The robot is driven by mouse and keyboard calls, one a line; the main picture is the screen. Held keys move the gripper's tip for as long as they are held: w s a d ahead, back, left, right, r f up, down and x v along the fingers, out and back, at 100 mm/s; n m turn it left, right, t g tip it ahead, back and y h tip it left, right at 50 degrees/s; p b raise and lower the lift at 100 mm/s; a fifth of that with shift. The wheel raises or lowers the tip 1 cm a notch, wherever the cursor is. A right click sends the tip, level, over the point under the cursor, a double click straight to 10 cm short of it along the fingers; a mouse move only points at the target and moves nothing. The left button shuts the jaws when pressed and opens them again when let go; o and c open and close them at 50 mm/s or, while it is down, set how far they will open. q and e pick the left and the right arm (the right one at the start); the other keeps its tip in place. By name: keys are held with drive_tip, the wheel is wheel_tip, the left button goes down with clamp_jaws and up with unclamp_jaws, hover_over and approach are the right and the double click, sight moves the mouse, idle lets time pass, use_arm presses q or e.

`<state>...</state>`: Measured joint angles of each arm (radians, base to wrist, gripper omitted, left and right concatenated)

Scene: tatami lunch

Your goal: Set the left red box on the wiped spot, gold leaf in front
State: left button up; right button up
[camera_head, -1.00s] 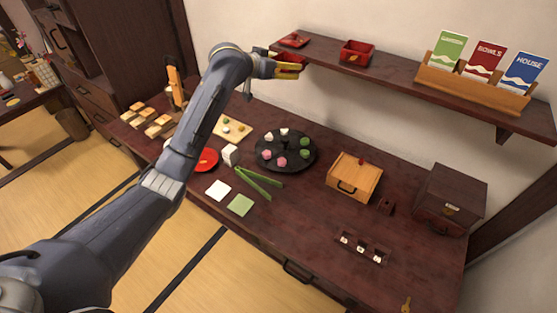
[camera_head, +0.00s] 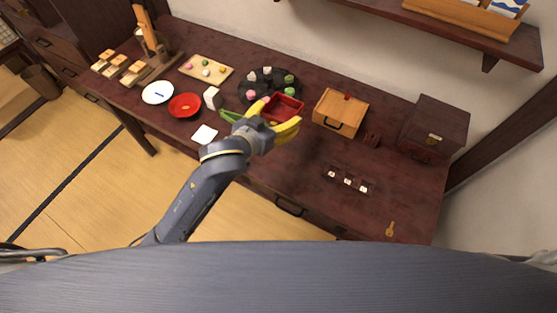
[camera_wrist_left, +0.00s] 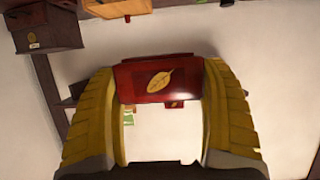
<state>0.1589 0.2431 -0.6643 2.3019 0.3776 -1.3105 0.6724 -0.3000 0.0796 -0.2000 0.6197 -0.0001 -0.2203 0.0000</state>
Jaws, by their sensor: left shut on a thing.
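My left gripper (camera_head: 278,117) is shut on a red box (camera_head: 285,106). It holds the box above the desk, in front of the round black tray in the head view. In the left wrist view the box (camera_wrist_left: 158,72) sits between the two yellow fingers (camera_wrist_left: 160,108), and its gold leaf (camera_wrist_left: 160,81) faces the wrist camera. The box's far side is hidden there. I cannot make out a wiped spot in either view. My right gripper is not in view.
The desk carries the black tray (camera_head: 246,98) with sweets, a wooden drawer box (camera_head: 340,112), a dark chest (camera_head: 435,128), a red plate (camera_head: 185,105) and a white plate (camera_head: 158,92). A gold key (camera_head: 390,229) lies at the right front.

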sight(277, 167)
use_arm(q)
drive_tip(key=shift+s, duration=1.2)
drive_tip(key=shift+s+f, duration=0.2)
wheel_tip(277, 167, down, 20)
drive_tip(key=shift+r, duration=0.25)
drive_tip(key=shift+s+f, duration=0.1)
drive_tip(key=o, duration=1.2)
drive_tip(key=shift+c, duration=0.2)
